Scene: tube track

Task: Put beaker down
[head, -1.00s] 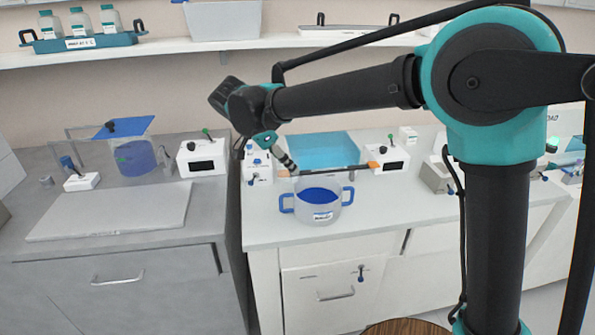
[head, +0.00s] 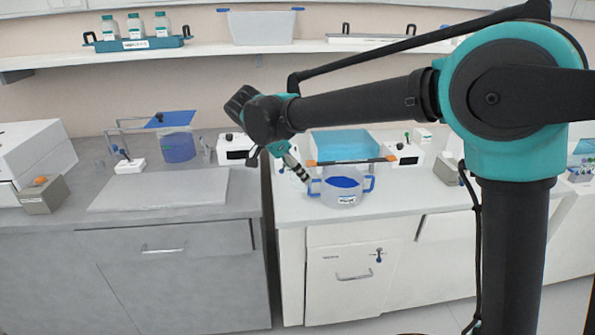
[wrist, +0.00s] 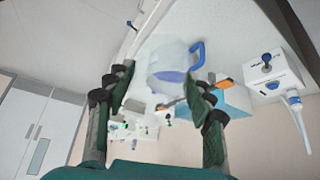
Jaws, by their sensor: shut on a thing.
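The beaker (head: 341,187) is a clear vessel with blue side handles and blue contents. It is upright over the front part of the white counter (head: 405,202); I cannot tell whether its base touches the surface. My gripper (head: 305,178) comes down from the upper left and is shut on the beaker at its left side. In the wrist view the beaker (wrist: 168,62) shows beyond and between the fingers of my gripper (wrist: 158,92), with one blue handle to the right. The exact finger contact is hard to see.
A light-blue tub (head: 342,143) and an orange-ended rod (head: 350,161) lie just behind the beaker. A white device (head: 404,154) stands right of the tub. The counter right of the beaker is clear. A grey counter (head: 165,220) with a flat slab (head: 160,190) lies to the left.

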